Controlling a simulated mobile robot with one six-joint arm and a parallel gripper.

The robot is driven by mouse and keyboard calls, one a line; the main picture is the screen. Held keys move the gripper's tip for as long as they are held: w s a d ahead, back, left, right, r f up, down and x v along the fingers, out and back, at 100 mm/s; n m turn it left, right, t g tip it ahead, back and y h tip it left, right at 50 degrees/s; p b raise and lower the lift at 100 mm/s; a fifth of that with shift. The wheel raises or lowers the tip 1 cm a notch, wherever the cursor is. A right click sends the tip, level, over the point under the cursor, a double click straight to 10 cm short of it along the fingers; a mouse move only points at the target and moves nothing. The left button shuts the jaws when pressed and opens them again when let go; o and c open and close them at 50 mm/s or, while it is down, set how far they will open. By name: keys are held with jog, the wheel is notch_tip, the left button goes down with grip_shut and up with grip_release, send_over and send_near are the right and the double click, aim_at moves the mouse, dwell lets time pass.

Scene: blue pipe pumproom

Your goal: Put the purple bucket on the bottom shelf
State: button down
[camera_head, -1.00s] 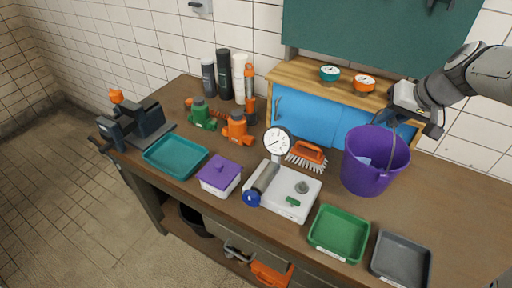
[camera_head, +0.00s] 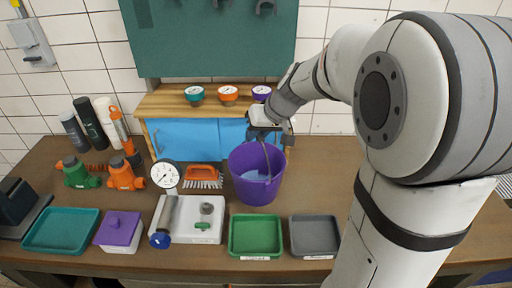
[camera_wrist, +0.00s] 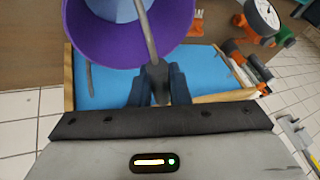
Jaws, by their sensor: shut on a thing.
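The purple bucket (camera_head: 257,178) is at the back right of the workbench, in front of the blue cabinet. Something pale blue shows inside it. My gripper (camera_head: 268,135) is above the bucket and shut on its handle. In the wrist view the fingers (camera_wrist: 158,88) close on the grey handle, and the bucket (camera_wrist: 130,45) hangs at the top of the picture. I cannot tell whether its base touches the bench. A bottom shelf is not clearly visible in the current views; it lies hidden beneath the benchtop.
The workbench (camera_head: 335,190) holds a green tray (camera_head: 232,252), a grey tray (camera_head: 296,251), a white device with a gauge (camera_head: 190,238), an orange brush (camera_head: 203,170) and a purple-lidded box (camera_head: 118,230). The blue cabinet (camera_head: 188,138) stands behind. Bench to the bucket's right is clear.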

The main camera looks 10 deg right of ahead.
jog(key=shift+f, duration=2.45)
jog(key=shift+f, duration=0.1)
jog(key=c, duration=1.4)
grip_release()
jog(key=shift+o, duration=0.2)
